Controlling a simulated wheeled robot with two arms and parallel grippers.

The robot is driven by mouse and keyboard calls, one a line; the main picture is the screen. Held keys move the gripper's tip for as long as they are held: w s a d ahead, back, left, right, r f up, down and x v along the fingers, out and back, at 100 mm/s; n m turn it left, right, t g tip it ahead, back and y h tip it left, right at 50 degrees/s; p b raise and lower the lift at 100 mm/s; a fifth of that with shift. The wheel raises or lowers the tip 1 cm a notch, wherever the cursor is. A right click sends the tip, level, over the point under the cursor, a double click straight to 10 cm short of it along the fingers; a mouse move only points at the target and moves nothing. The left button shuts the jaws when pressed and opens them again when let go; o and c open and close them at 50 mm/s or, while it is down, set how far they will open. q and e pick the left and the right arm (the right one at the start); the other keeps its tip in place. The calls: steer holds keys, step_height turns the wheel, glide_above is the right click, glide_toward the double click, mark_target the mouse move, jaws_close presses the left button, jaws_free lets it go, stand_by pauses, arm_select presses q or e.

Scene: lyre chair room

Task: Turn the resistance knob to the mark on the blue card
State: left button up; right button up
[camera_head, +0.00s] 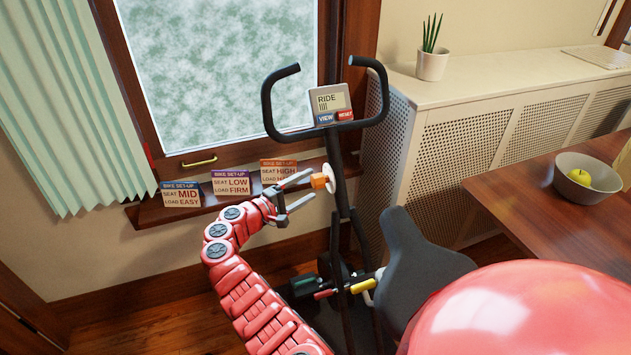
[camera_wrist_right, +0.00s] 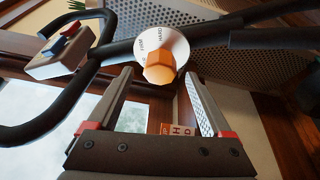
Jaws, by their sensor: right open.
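The resistance knob is an orange many-sided knob (camera_head: 319,182) on a white dial (camera_head: 332,178) on the exercise bike's post. In the right wrist view the knob (camera_wrist_right: 159,69) sits in front of the dial (camera_wrist_right: 178,42), where HARD and FIRM can be read; its exact setting is unclear. My right gripper (camera_head: 311,185) is open, with its fingertips close to the knob. In the right wrist view the knob appears just beyond and between the fingertips; I cannot tell whether they touch. The blue card (camera_head: 180,195) on the sill reads SEAT MID, LOAD EASY. My left gripper is out of view.
A purple card (camera_head: 231,184) and an orange card (camera_head: 279,168) stand on the windowsill beside the blue one. The bike's handlebar (camera_head: 267,105) and display (camera_head: 330,104) are above the knob, its seat (camera_head: 420,265) below right. A table (camera_head: 515,190) stands at right.

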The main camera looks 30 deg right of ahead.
steer(key=s+a, duration=0.1)
steer(key=a, duration=1.2)
steer(key=shift+s+r, duration=0.2)
steer(key=shift+s, duration=0.2)
steer(key=shift+d, duration=0.1)
